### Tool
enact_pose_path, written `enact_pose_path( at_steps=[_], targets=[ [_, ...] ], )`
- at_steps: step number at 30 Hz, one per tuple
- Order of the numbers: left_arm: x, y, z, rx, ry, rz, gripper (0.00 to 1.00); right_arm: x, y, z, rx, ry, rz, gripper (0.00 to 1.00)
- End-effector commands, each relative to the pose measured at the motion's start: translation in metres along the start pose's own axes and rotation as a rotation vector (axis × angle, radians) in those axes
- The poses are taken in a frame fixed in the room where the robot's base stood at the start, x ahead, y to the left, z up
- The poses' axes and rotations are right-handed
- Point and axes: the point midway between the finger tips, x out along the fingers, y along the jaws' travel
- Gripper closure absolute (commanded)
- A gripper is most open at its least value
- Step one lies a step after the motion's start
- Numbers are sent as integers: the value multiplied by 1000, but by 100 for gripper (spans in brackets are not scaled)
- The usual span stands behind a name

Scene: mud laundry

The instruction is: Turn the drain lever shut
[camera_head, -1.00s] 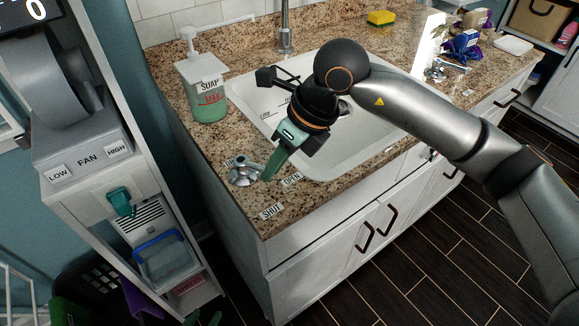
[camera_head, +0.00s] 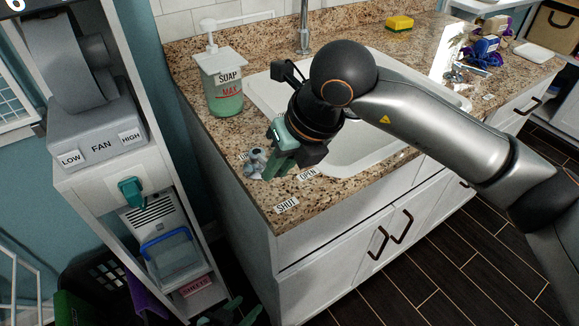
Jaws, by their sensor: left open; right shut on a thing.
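The drain lever (camera_head: 255,164) is a small silver fitting on the near left corner of the granite counter, beside the OPEN label (camera_head: 308,174) and SHUT label (camera_head: 287,206). My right gripper (camera_head: 272,166) reaches over the sink from the right. Its green fingers are down at the lever and shut on it; they hide much of it, so its exact angle is hard to tell. My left gripper (camera_head: 240,314) shows only in part at the bottom edge, low in front of the cabinet, open and away from the lever.
The soap dispenser (camera_head: 222,85) stands behind the lever on the counter. The white sink (camera_head: 350,155) lies under my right arm. A yellow sponge (camera_head: 399,23) lies at the back.

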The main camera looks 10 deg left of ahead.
Motion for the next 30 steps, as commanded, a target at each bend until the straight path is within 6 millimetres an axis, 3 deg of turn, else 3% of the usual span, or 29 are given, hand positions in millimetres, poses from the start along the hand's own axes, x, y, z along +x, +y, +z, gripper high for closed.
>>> enact_pose_path(
  at_steps=[11,12,19,30],
  targets=[
    [1,0,0,2,-1,1,50,0,2,1,5,-4,2,100],
    [1,0,0,2,-2,1,50,0,2,1,4,-4,2,80],
    [1,0,2,2,-6,1,50,0,2,1,4,-2,1,55],
    [-1,1,8,-1,-16,2,50,-7,1,1,4,-3,-1,53]
  ],
)
